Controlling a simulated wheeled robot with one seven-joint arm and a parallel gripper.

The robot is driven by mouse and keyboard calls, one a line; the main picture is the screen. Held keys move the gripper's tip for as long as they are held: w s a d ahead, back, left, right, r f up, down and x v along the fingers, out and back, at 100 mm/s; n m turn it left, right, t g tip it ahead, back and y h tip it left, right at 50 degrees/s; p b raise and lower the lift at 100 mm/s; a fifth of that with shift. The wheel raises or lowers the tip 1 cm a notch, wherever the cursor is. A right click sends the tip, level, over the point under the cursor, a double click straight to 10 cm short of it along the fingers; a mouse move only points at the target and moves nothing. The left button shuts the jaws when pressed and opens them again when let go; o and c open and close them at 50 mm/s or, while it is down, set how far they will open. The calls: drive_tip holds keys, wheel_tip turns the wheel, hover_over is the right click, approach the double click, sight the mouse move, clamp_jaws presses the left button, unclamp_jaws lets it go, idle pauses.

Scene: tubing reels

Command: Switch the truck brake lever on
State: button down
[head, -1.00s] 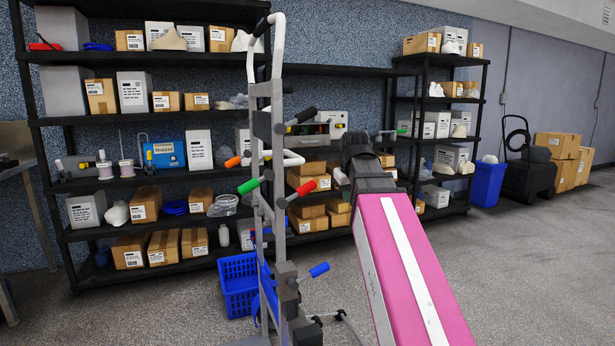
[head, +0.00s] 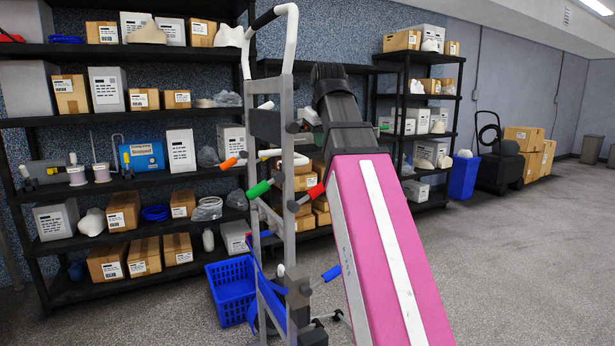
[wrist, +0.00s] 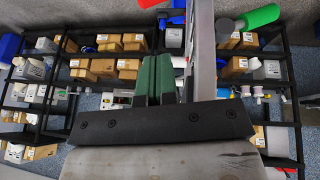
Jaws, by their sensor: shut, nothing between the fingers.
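A grey upright hand truck (head: 285,170) with a looped handle stands left of my arm in the head view. Its frame carries levers with coloured grips: orange (head: 234,162), green (head: 258,188), red (head: 313,192) and, low down, blue (head: 331,273). I cannot tell which is the brake lever. My gripper (wrist: 153,62) shows green fingers, shut and empty, in the wrist view. The truck's grey post (wrist: 202,50) is close beside them, with the red grip (wrist: 148,3) and green grip (wrist: 262,16) at the top. In the head view my arm's end hides part of the truck's surroundings.
A black shelf (head: 120,191) with boxes and reels stands behind the truck; a narrower shelf (head: 430,142) stands farther right. A blue basket (head: 231,288) is on the floor by the truck's left side. The floor (head: 525,265) at the right is clear.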

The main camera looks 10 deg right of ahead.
idle(0.3)
approach(320, 186)
drive_tip(key=x, duration=0.3)
drive_tip(key=w+x, duration=0.1)
drive_tip(key=x, duration=0.1)
drive_tip(key=shift+w+a, duration=0.15)
drive_tip(key=shift+a, duration=0.1)
drive_tip(key=shift+w+d+f, duration=0.25)
drive_tip(key=shift+w+f, duration=0.05)
drive_tip(key=shift+f, duration=0.35)
drive_tip(key=shift+w, duration=0.1)
